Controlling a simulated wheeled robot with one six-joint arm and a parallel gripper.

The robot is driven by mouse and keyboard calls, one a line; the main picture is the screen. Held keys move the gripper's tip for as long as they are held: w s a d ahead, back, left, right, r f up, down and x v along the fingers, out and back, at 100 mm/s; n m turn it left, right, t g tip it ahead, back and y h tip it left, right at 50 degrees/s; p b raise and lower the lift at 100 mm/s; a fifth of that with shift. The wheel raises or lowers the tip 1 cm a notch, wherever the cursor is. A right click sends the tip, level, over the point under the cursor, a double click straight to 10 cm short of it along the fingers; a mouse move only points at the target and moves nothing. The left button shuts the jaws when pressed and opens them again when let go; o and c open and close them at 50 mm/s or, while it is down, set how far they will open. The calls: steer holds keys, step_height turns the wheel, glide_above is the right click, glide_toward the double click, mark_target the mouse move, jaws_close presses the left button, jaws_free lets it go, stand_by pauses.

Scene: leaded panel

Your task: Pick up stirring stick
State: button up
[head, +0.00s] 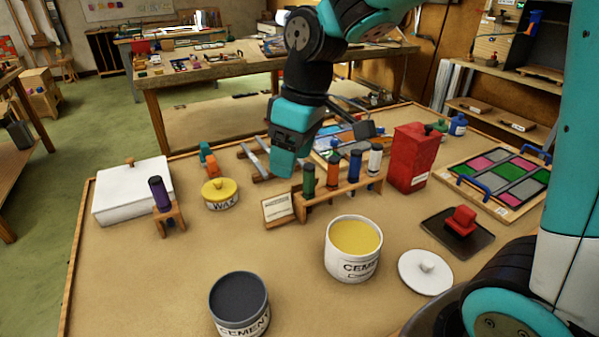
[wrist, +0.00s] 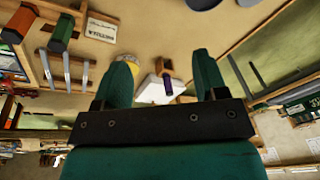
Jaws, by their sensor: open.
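My gripper (head: 283,160) hangs over the back middle of the workbench in the head view. In the wrist view its two green fingers (wrist: 164,60) are spread apart with nothing between them; a purple tube on a stand and a white box show beyond. Slim grey sticks (head: 253,157) lie on a wooden rest just left of and behind my gripper, partly hidden by it. They also show at the left of the wrist view (wrist: 66,70), outside the fingers. I cannot tell whether one of these is the stirring stick; none is clearly marked as such.
A rack of coloured tubes (head: 340,191) and a red container (head: 411,157) stand right of my gripper. A yellow wax tin (head: 220,194), an open cement tub (head: 353,249) and a dark cement tub (head: 239,304) stand nearer. The left front of the bench is clear.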

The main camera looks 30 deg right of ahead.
steer(key=w+d+h+p, duration=0.1)
steer(key=w+d+p, duration=0.2)
steer(key=w+d, duration=0.5)
steer(key=n+h+p, duration=0.1)
steer(key=p, duration=0.1)
glide_above(309, 166)
steer(key=f, duration=0.1)
steer(key=shift+g, duration=0.3)
step_height(309, 166, down, 12)
steer(key=p, duration=0.4)
steer(key=shift+s+a, duration=0.15)
steer(key=shift+w+d+f+p, duration=0.15)
steer(key=shift+f+p, duration=0.7)
steer(key=shift+f, duration=0.6)
steer(key=shift+w+d+f+p, duration=0.1)
steer(key=shift+f+p, duration=0.75)
steer(key=shift+f, duration=0.55)
steer(key=shift+c, duration=0.3)
steer(key=c, duration=1)
